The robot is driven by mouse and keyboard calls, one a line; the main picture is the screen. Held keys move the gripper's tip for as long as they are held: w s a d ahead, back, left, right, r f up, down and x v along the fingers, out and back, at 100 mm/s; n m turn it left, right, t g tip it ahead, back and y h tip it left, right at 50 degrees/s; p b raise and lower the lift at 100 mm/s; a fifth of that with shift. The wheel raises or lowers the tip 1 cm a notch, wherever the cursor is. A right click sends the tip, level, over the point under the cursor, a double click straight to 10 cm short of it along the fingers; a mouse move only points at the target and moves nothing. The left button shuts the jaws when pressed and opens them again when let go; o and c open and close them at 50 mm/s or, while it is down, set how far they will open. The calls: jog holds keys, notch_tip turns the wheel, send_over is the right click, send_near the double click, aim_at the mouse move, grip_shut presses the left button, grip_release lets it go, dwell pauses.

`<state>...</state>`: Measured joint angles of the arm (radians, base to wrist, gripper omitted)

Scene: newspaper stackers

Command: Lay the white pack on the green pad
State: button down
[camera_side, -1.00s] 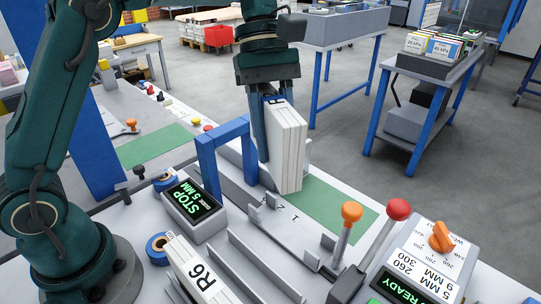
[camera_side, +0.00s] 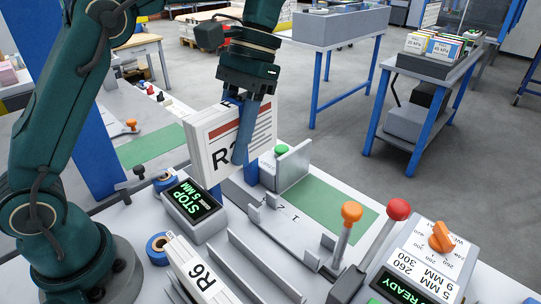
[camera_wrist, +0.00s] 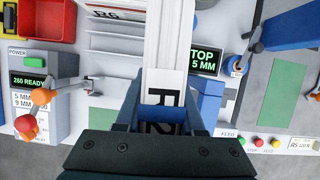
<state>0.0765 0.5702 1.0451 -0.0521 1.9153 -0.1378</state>
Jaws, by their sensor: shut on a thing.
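My gripper (camera_side: 240,135) is shut on the white pack (camera_side: 205,150), which has an "R" label and red and dark stripes on its face. The pack is held upright, above the bench and over the blue arch, hiding much of it. In the wrist view the pack (camera_wrist: 168,45) stands between my fingers (camera_wrist: 165,112). One green pad (camera_side: 325,207) lies bare on the bench, right of the pack. Another green pad (camera_side: 152,147) lies at the left on the far side. The wrist view shows green areas (camera_wrist: 97,122) and (camera_wrist: 282,100) on either side.
A grey upright plate with a green button (camera_side: 282,151) stands beside the right pad. The STOP display (camera_side: 192,203) is just below the pack. Orange and red knob levers (camera_side: 351,213) rise at the right. An R6 pack (camera_side: 194,272) lies in front.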

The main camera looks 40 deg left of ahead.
jog(key=n, duration=0.1)
jog(key=n+h, duration=0.1)
jog(key=shift+w+d+f+n, duration=0.1)
jog(key=shift+w+d+n, duration=0.2)
jog(key=shift+w+d, duration=0.1)
jog(key=w+d+r+n+t+h, duration=0.3)
jog(key=d+n, duration=0.6)
jog(key=n, duration=0.5)
jog(key=shift+w+r+n+t, duration=0.4)
jog(key=shift+w+r+t, duration=0.2)
jog(key=shift+t, duration=0.2)
notch_tip(320, 180, down, 18)
jog(key=shift+a+r, duration=0.1)
jog(key=shift+r, duration=0.15)
jog(key=shift+f, duration=0.25)
